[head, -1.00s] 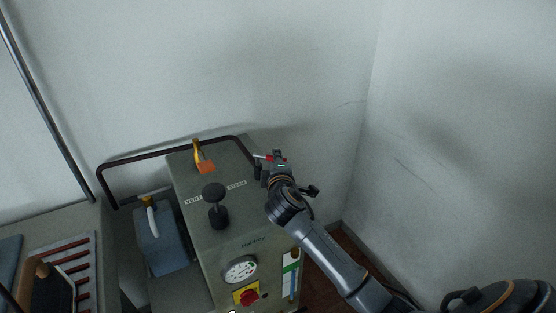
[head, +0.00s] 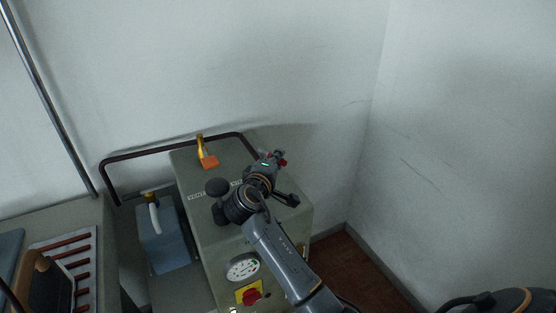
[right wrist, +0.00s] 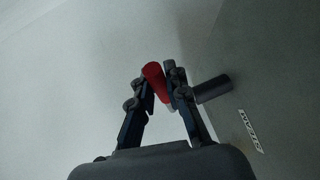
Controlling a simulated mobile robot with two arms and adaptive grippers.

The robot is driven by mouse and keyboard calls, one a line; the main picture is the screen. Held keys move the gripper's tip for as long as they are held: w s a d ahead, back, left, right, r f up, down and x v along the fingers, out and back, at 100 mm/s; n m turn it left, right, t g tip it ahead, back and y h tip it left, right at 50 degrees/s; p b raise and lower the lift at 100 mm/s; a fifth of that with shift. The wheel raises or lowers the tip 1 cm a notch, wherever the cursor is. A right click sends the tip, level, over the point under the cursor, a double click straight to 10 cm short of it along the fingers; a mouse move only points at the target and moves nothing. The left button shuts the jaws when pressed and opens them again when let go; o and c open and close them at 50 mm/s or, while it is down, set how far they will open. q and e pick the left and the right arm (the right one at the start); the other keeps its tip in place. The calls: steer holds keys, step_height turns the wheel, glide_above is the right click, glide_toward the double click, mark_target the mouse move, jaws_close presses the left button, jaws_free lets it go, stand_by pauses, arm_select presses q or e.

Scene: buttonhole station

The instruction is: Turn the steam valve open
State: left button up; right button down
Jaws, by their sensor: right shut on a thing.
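The steam valve's red lever (right wrist: 155,80) is between the two fingers of my right gripper (right wrist: 153,92) in the right wrist view, and the fingers are shut on it. A dark grey cylinder (right wrist: 212,89) beside the fingers looks like the valve's stem. The STEAM label (right wrist: 251,131) is on the panel to its right. In the head view my right gripper (head: 270,158) is at the right edge of the cabinet top, with a little red (head: 283,162) showing at its tip. My wrist hides most of the valve there. My left gripper is not in view.
A dark rail (head: 165,153) runs behind. A blue-grey can (head: 165,245) stands left. Walls close the corner.

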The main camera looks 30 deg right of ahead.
steer(key=shift+f, duration=0.1)
steer(key=c, duration=1.3)
jaws_free()
steer(key=v, duration=1.2)
